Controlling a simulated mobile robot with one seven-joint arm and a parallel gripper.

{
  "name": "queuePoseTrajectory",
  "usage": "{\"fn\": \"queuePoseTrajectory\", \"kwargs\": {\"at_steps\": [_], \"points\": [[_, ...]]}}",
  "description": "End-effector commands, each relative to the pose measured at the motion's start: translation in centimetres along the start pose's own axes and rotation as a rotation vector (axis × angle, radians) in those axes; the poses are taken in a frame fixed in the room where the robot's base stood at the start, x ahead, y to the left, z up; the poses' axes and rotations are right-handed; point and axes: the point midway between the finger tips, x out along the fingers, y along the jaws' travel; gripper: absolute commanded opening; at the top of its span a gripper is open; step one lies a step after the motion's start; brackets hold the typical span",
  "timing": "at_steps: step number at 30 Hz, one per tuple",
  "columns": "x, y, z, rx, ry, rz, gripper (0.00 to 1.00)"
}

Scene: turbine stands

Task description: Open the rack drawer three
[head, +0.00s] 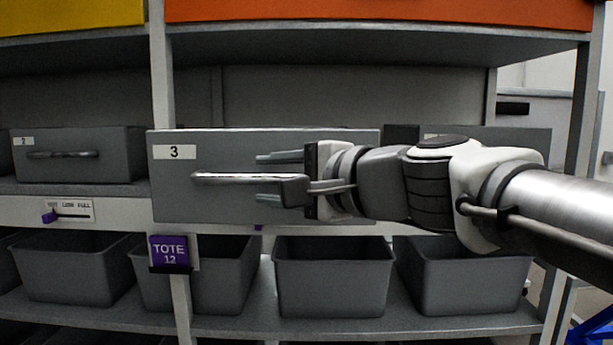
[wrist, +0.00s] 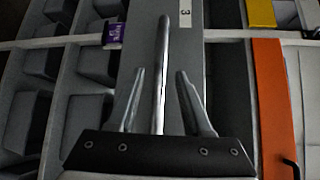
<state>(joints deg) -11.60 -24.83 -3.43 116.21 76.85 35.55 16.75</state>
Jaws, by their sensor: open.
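The drawer marked 3 (head: 175,200) is a grey box front in the rack. It looks larger than its neighbour and overlaps the rack post, so it appears to stand out from the shelf. Its metal bar handle (head: 225,177) runs lengthwise across the front. My gripper (head: 262,177) is open at the handle's right part, one finger above the bar and one below. In the wrist view, the handle (wrist: 164,50) runs between the two spread fingers, with visible gaps on both sides. The drawer's label 3 also shows there on the drawer front (wrist: 188,45).
Drawer 2 (head: 85,168) sits to the left. Grey totes (head: 333,285) line the shelf below, with a purple TOTE 12 tag (head: 169,251) on the post. Orange (head: 380,12) and yellow (head: 70,16) bins sit above. Another grey drawer front (head: 510,145) is partly hidden behind my arm.

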Motion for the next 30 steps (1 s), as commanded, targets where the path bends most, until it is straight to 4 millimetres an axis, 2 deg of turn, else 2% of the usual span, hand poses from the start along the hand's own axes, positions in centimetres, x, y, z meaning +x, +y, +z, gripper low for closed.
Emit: {"fn": "queuePoseTrajectory", "kwargs": {"at_steps": [1,9,15,21,30], "points": [[-1.3,-0.3,0.0,-0.002,0.002,-0.004,0.5],[-7.5,-0.3,0.0,-0.001,0.003,-0.005,0.5],[-11.5,-0.1,0.0,-0.001,0.002,-0.003,0.5],[-13.5,-0.1,0.0,0.001,0.002,-0.001,0.5],[-13.8,0.0,0.0,0.001,0.001,0.001,0.5]]}}
